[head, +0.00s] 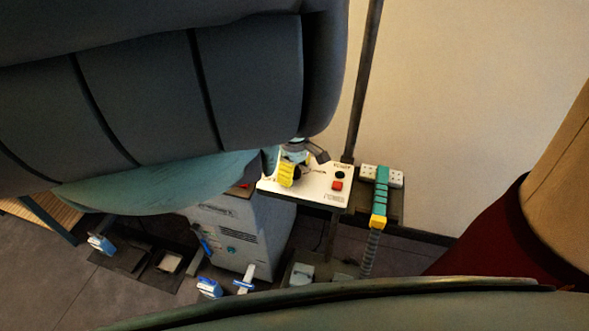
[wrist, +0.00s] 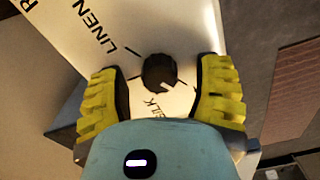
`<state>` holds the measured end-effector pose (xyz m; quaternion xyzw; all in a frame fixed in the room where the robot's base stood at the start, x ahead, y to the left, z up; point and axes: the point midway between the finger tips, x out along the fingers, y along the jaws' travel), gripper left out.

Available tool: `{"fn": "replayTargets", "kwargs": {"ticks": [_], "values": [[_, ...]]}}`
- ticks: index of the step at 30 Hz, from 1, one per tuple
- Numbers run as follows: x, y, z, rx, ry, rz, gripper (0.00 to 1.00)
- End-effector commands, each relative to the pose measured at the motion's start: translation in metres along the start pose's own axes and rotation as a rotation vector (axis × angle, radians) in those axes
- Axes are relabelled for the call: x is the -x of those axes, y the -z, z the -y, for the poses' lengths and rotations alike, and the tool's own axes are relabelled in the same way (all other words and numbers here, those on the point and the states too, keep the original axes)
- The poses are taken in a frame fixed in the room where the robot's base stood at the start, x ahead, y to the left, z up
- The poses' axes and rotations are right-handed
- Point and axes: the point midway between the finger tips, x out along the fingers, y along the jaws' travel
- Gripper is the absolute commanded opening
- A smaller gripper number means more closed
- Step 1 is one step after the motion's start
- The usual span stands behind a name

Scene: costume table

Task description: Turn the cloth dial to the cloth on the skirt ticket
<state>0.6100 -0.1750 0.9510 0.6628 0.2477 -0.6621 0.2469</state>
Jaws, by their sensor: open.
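The cloth dial (wrist: 158,72) is a round black knob on a white panel in the wrist view. Its pale pointer mark faces toward the lower right of the picture. The word LINEN (wrist: 121,38) is printed to its upper left, and SILK (wrist: 150,106) below it, partly covered. My gripper (wrist: 157,76) is open, with a yellow finger on either side of the dial and a gap on both sides. In the head view my gripper (head: 289,173) is over the left part of the white panel (head: 320,194), and the dial cannot be made out. I see no skirt ticket.
The panel also has a red button (head: 337,185) and a black round part (head: 340,174). A post (head: 364,80) rises behind it. A teal-and-yellow handle (head: 380,193) on a hose stands to its right. A grey machine (head: 240,230) is below left.

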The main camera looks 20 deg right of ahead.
Motion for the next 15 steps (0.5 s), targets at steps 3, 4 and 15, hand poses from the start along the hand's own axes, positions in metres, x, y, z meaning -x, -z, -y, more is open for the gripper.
{"fn": "replayTargets", "kwargs": {"ticks": [3,4,15], "values": [[0.0001,-0.0002,0.0,0.0,0.0,0.0,0.65],[0.0001,-0.0002,-0.0001,0.0,0.0,0.0,0.67],[0.0001,-0.0003,-0.0001,0.0,-0.001,0.001,0.29]]}}
